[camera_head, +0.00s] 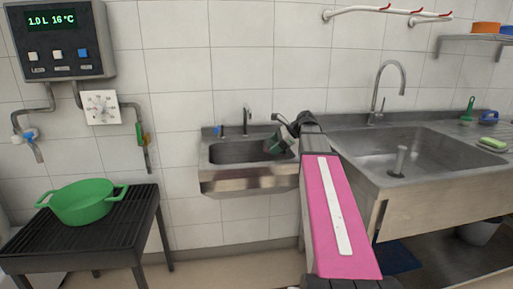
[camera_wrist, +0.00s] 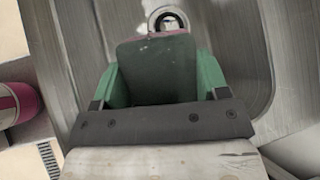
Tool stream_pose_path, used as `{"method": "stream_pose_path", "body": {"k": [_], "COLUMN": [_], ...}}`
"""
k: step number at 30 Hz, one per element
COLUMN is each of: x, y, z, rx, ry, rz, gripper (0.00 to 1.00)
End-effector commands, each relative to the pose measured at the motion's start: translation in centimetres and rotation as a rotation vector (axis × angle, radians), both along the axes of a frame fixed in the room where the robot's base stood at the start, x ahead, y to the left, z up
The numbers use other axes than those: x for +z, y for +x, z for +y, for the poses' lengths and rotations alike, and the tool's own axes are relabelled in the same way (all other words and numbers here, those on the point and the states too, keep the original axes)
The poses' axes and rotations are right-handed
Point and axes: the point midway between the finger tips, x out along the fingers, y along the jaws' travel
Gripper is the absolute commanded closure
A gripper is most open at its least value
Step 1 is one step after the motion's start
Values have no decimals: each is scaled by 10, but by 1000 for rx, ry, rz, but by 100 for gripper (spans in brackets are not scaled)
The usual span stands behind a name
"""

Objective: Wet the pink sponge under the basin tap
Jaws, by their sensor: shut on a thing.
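The small steel basin (camera_head: 221,181) is on the tiled wall in the middle of the head view, with a thin upright tap (camera_head: 247,121) at its back. My gripper (camera_head: 281,139) is at the basin's right end, tilted down toward it, to the right of the tap. In the wrist view its green fingers (camera_wrist: 160,78) are shut on the pink sponge (camera_wrist: 177,33). Only a pink strip shows clearly at the far edge of a dull grey-green face between the fingers. The basin's round drain (camera_wrist: 168,14) lies beyond. No water stream is visible.
A larger sink (camera_head: 350,150) with a tall curved tap (camera_head: 391,75) stands at right, a green sponge (camera_head: 492,144) on its drainer. A green pot (camera_head: 83,205) sits on a black rack at left. A wall box (camera_head: 60,38) reads "1.0 L 16 °C".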

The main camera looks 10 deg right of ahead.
Motion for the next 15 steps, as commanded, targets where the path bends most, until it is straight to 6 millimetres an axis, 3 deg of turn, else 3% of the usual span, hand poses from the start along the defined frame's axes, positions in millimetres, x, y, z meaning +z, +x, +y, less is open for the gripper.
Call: {"method": "stream_pose_path", "body": {"k": [15], "x": [27], "y": [-19], "z": [-29], "rx": [-1], "ry": [0], "rz": [-1], "gripper": [51]}}
